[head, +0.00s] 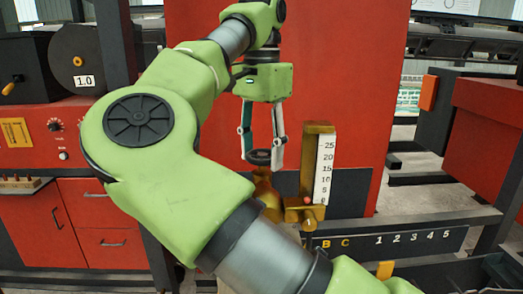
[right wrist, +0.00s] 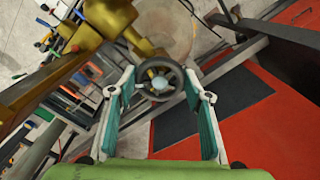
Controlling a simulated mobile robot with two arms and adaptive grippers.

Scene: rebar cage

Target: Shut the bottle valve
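The bottle valve's dark round handwheel (head: 258,157) sits on top of a brass valve body (head: 266,187) in the middle of the head view. The handwheel (right wrist: 159,84) also shows in the right wrist view, with a pale hub. My right gripper (head: 263,150) points down from above, its two fingers spread around the handwheel. In the right wrist view the fingertips (right wrist: 160,77) stand on either side of the wheel, close to its rim; I cannot tell whether they touch it. The gas bottle below is mostly hidden by my arm. My left gripper is not in view.
A brass gauge with a white 0-25 scale (head: 323,168) stands close to the right of the valve. A red panel (head: 350,80) rises behind. A dark rail lettered B, C and numbered (head: 400,241) runs at lower right. A red machine (head: 90,215) stands at left.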

